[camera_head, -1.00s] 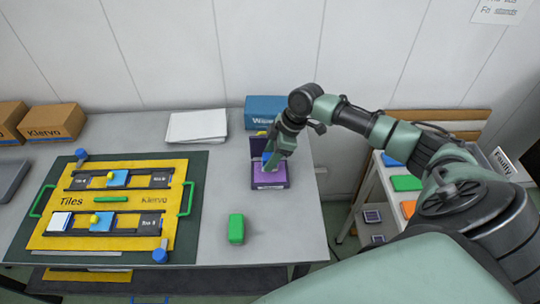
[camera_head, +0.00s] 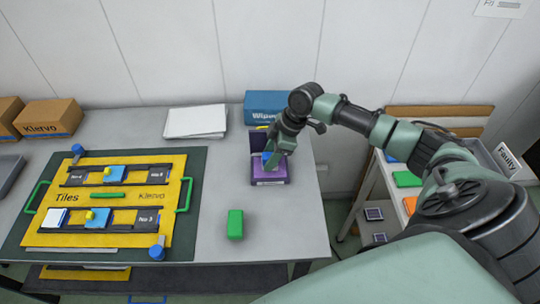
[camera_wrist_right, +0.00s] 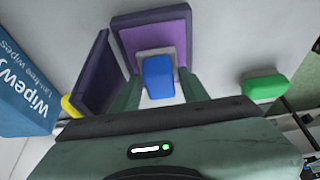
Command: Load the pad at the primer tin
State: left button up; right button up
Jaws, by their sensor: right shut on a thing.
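The primer tin (camera_head: 268,181) is an open purple tin on the grey table, with its dark lid (camera_head: 258,140) standing up behind it. In the right wrist view its purple inside (camera_wrist_right: 133,38) faces the camera and the dark lid (camera_wrist_right: 94,80) is at the left. My right gripper (camera_head: 270,160) is at the tin, pointing down. It is shut on the pad (camera_wrist_right: 157,76), which has a blue grip on a pale base. The pad is over or on the purple surface; I cannot tell whether it touches. My left gripper is not in view.
A green block (camera_head: 235,224) lies in front of the tin. A blue wipes box (camera_head: 268,104) stands behind it. A yellow tile board (camera_head: 108,204) with rails and blue-and-yellow pieces fills the left. White sheets (camera_head: 196,121) lie at the back. A shelf cart stands right.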

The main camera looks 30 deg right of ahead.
aim_at(266, 156)
jog(key=shift+f, duration=0.4)
jog(key=shift+s+a+f+p, duration=0.15)
jog(key=shift+s+f+p, duration=0.2)
jog(key=shift+p, duration=0.15)
dwell(3.5)
jog(key=shift+r, duration=0.1)
jog(key=r+p, duration=0.2)
jog(key=shift+w+r+p, duration=0.3)
jog(key=shift+p, duration=0.1)
notch_tip(266, 156, up, 2)
jog(key=shift+r+p, duration=0.15)
jog(key=shift+p, duration=0.8)
notch_tip(266, 156, up, 2)
jog(key=shift+r+p, duration=0.2)
jog(key=shift+p, duration=0.95)
